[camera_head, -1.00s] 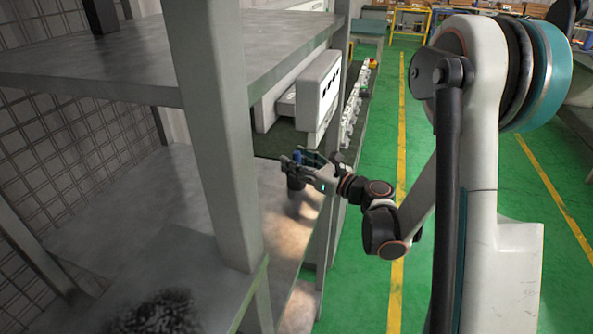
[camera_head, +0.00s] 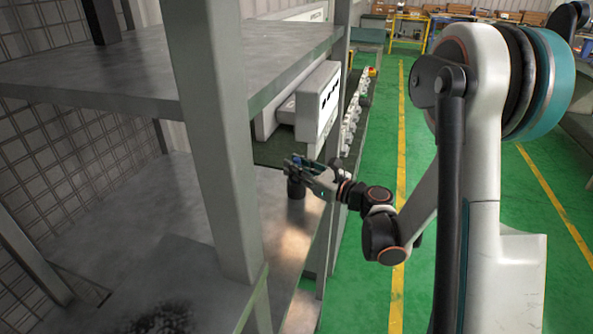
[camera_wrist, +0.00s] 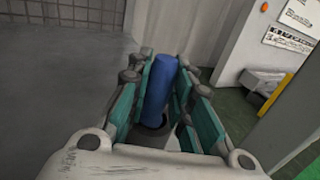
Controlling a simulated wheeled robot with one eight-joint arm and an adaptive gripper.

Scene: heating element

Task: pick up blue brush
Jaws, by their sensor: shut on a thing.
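The blue brush (camera_wrist: 159,88) stands upright between the teal finger pads of my gripper (camera_wrist: 161,95) in the wrist view. My gripper is shut on its blue upper part. Below the blue part a dark round body shows in part; the fingers hide the rest. In the head view my gripper (camera_head: 302,168) is over the front edge of the grey shelf, and only a little blue of the brush (camera_head: 299,159) shows. A dark cylinder (camera_head: 296,188) is under the fingers; I cannot tell whether it touches the shelf.
The grey shelf (camera_head: 190,215) has free room to the left. A grey post (camera_head: 215,140) and an upper shelf (camera_head: 200,65) stand close by. A white box (camera_head: 318,100) with dark slots is behind the gripper. Green floor (camera_head: 375,150) lies to the right.

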